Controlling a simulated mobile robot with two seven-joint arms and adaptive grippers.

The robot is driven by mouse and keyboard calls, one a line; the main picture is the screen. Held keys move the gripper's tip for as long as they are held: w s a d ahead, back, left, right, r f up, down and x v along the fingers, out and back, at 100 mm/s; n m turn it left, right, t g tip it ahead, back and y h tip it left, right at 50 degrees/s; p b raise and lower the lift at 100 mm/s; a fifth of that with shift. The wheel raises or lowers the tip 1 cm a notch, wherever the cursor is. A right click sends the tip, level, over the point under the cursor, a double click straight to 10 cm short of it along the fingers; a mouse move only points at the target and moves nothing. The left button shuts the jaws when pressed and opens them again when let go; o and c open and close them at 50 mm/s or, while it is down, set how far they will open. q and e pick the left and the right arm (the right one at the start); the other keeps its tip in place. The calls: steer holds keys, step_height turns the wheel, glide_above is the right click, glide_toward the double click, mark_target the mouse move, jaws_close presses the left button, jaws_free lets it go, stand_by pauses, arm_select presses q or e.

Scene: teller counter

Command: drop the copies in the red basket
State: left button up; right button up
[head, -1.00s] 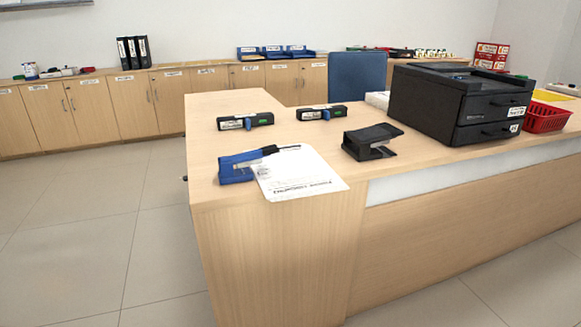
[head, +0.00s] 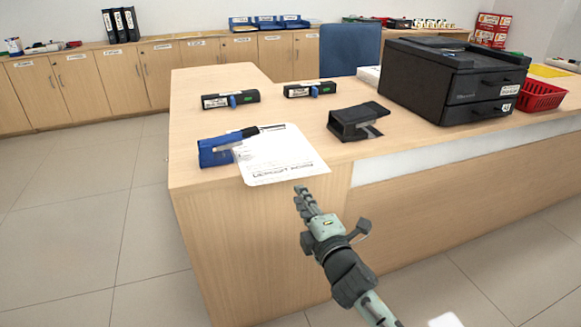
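The copies (head: 282,160) appear as white printed paper lying flat at the near left corner of the counter, slightly over its front edge. A blue stapler-like object (head: 216,151) with a dark strip overlaps their left side. The red basket (head: 541,96) stands at the far right of the counter, beyond the black drawer unit; its inside is mostly hidden. My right gripper (head: 301,193) is in front of the counter, just below and right of the paper in the picture, apparently empty. Its fingers overlap edge-on, so their opening does not show. My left gripper is out of view.
A black stapler-like device (head: 356,121) sits right of the paper. Two dark labelled boxes (head: 230,99) (head: 309,90) lie behind. The black drawer unit (head: 450,82) stands between paper and basket. A blue chair (head: 349,49) is behind the counter. The floor at left is clear.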

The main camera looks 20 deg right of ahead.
mark_target(286, 174)
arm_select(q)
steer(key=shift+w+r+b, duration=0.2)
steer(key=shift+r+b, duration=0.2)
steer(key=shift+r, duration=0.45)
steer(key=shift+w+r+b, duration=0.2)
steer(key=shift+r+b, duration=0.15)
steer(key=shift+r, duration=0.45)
arm_select(e)
steer(key=shift+w+a+r, duration=0.1)
steer(key=shift+w+a, duration=0.05)
steer(key=shift+w, duration=1.55)
steer(key=shift+w+a+r, duration=0.1)
steer(key=shift+w, duration=1.55)
steer(key=shift+w+a+r, duration=0.1)
steer(key=shift+w+a, duration=0.05)
steer(key=shift+w, duration=1.55)
steer(key=shift+c, duration=1.1)
jaws_close()
